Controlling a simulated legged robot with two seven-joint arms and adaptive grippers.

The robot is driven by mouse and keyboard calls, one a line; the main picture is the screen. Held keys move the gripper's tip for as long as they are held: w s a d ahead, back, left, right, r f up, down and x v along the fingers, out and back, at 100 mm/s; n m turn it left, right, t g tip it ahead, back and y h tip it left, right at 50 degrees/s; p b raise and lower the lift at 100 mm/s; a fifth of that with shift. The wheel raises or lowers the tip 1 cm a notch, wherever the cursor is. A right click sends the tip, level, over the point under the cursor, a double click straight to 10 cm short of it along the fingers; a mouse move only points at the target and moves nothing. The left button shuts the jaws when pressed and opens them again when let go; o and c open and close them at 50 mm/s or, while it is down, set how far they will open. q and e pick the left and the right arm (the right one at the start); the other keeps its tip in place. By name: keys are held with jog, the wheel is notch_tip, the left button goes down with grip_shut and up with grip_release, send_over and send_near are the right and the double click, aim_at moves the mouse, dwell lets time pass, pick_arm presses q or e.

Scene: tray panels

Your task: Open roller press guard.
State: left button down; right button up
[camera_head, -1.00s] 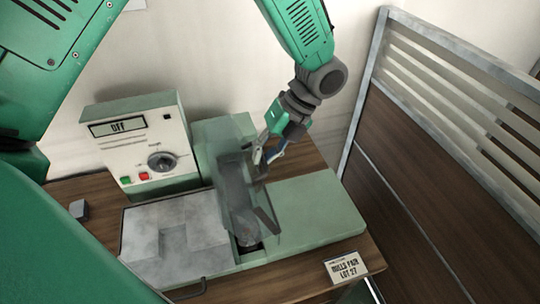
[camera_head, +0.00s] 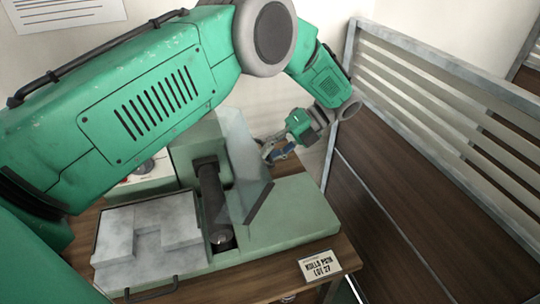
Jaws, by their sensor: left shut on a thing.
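The roller press (camera_head: 290,212) is a pale green machine on the wooden bench. Its clear guard (camera_head: 243,150) stands raised and tilted to the right, with a dark strip (camera_head: 258,204) along its lower right edge. The dark roller (camera_head: 212,195) lies uncovered to the left of the guard. My left gripper (camera_head: 268,151) is at the upper right edge of the guard, shut on it; the exact contact is small and hard to make out. My right gripper is out of view.
My left arm hides most of the control box (camera_head: 150,172). A grey slab (camera_head: 140,240) with a recess lies left of the roller. A slatted partition (camera_head: 430,150) borders the right side.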

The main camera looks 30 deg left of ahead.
pick_arm(q)
jog(key=shift+w+r, duration=0.2)
jog(key=shift+w+d, duration=0.15)
jog(key=shift+w, duration=0.05)
jog(key=c, duration=1.6)
grip_release()
jog(key=shift+f, duration=0.2)
jog(key=shift+d, duration=0.1)
notch_tip(320, 180, up, 10)
jog(key=shift+w, duration=0.15)
jog(key=shift+f, duration=0.1)
jog(key=shift+c, duration=0.5)
